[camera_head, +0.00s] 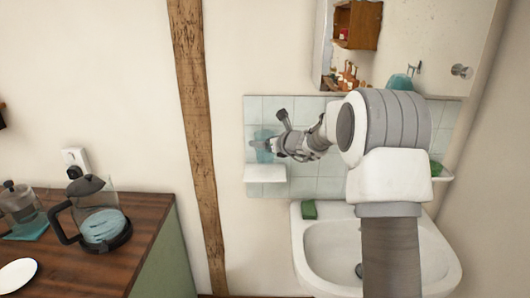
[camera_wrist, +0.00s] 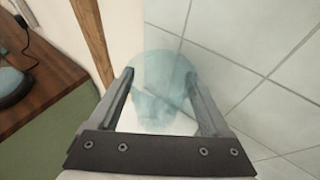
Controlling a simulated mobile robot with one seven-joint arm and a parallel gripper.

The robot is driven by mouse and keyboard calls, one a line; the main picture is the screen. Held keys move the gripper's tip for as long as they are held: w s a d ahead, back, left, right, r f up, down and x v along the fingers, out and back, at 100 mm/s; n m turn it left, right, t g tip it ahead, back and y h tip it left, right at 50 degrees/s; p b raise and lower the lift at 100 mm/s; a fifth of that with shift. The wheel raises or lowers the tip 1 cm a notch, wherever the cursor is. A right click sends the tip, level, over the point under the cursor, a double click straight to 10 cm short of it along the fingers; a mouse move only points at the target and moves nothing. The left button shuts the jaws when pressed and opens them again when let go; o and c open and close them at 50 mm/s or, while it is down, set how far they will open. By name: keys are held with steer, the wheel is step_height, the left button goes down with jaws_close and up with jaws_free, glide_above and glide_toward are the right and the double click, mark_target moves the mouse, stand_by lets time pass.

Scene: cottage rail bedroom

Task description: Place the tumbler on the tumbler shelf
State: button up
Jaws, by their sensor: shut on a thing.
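The tumbler (camera_head: 263,155) is pale teal and see-through. It is upright in the head view, over a small white shelf (camera_head: 265,174) on the tiled wall. My gripper (camera_head: 271,146) is shut on the tumbler from the right side. In the wrist view, the tumbler (camera_wrist: 163,88) sits between the two fingers of my gripper (camera_wrist: 160,82). The white shelf (camera_wrist: 150,127) shows below and through the glass. I cannot tell whether the tumbler's base touches the shelf or hangs just above it.
A washbasin (camera_head: 318,262) with a green block (camera_head: 309,209) on its rim is below right. A mirror (camera_head: 430,45) hangs above. A wooden post (camera_head: 197,120) stands left of the tiles. A glass pot (camera_head: 98,215) stands on the wooden counter (camera_head: 75,270).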

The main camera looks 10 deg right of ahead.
mark_target(265, 152)
steer(key=shift+f+b, duration=0.35)
steer(key=shift+f, duration=1.55)
steer(key=shift+f, duration=0.2)
steer(key=o, duration=1.5)
steer(key=shift+r, duration=0.15)
